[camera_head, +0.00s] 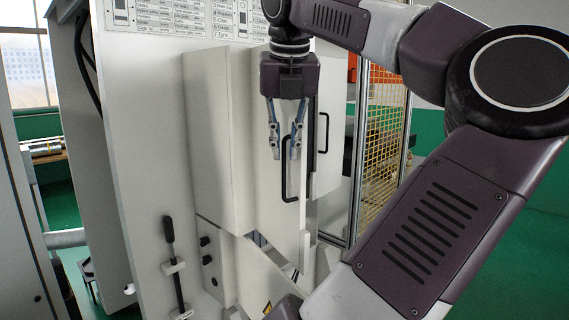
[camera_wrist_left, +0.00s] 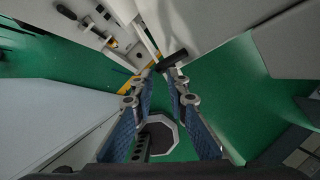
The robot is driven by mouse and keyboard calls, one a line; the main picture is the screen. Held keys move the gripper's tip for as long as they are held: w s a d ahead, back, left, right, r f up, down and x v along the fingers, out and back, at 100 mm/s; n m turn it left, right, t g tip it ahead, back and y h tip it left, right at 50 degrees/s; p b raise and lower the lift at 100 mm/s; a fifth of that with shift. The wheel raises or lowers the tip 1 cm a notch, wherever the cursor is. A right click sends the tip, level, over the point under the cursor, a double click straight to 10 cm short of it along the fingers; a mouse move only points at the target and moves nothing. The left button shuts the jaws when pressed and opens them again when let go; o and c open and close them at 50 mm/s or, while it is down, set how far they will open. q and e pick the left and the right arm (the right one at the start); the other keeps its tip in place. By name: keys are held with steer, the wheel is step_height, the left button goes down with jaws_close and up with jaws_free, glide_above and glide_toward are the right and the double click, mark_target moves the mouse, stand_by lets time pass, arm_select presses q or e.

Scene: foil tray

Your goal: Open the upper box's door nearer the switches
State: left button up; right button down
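The white upper box (camera_head: 211,140) is mounted on a tall white panel. A black bar handle (camera_head: 286,198) is on its front, and a second black handle (camera_head: 326,145) is farther right. A narrow white upright door edge (camera_head: 304,185) shows beside the nearer handle; I cannot tell whether this door is ajar. My left gripper (camera_head: 284,152) points down in front of the box, at the nearer handle. In the left wrist view its blue fingers (camera_wrist_left: 160,95) are apart with nothing between them, and a black bar (camera_wrist_left: 172,59) lies beyond the tips. My right gripper is not in view.
Below is a lower box with black knobs (camera_head: 205,242). A black lever switch (camera_head: 175,265) is on the panel at left. A yellow mesh fence (camera_head: 383,130) stands behind at right. My own arm covers much of the right side. Green floor shows below in the wrist view.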

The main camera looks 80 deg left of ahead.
arm_select(q)
steer(key=v, duration=0.6)
steer(key=shift+r, duration=0.2)
